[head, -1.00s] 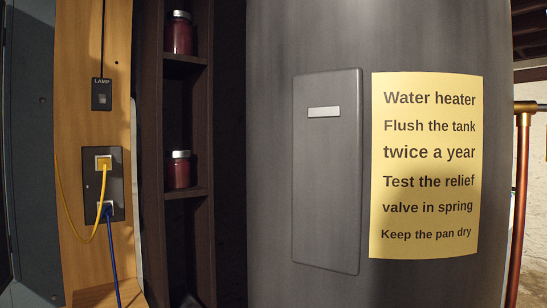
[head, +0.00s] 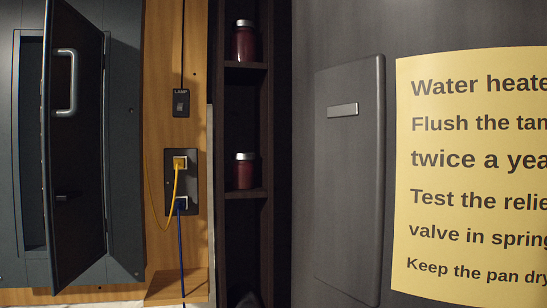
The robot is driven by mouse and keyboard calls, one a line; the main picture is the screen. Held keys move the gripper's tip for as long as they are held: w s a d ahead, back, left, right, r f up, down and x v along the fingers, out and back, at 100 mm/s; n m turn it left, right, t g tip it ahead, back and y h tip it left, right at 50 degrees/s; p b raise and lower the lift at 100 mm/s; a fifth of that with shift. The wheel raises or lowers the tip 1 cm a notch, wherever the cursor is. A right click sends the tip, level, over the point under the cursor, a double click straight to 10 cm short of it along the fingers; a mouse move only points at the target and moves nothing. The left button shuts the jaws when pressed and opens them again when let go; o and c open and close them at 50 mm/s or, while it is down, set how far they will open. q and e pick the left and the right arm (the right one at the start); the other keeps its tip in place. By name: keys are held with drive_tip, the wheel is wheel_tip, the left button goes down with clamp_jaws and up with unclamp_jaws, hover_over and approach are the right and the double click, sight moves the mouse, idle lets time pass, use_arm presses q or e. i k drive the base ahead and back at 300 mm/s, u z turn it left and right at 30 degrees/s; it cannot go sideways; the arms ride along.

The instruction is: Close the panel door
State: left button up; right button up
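A dark panel door (head: 78,180) stands ajar at the left of the head view, swung out from a grey wall box (head: 125,150). It has a light metal bar handle (head: 72,82) on its upper part and a small dark latch (head: 66,197) lower down. A gap into the box (head: 33,150) shows to the left of the door. Neither of my grippers is in view.
Right of the box, a wooden board holds a lamp switch (head: 181,102) and an outlet (head: 181,180) with yellow and blue cords. A dark shelf (head: 262,193) holds red jars (head: 245,42). A grey water heater (head: 310,40) with a yellow sign (head: 470,170) stands at right.

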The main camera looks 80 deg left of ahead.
sight(74, 57)
drive_tip(key=u, duration=3.65)
drive_tip(key=i, duration=1)
drive_tip(key=u, duration=0.3)
drive_tip(key=k, duration=0.55)
drive_tip(key=u, duration=0.45)
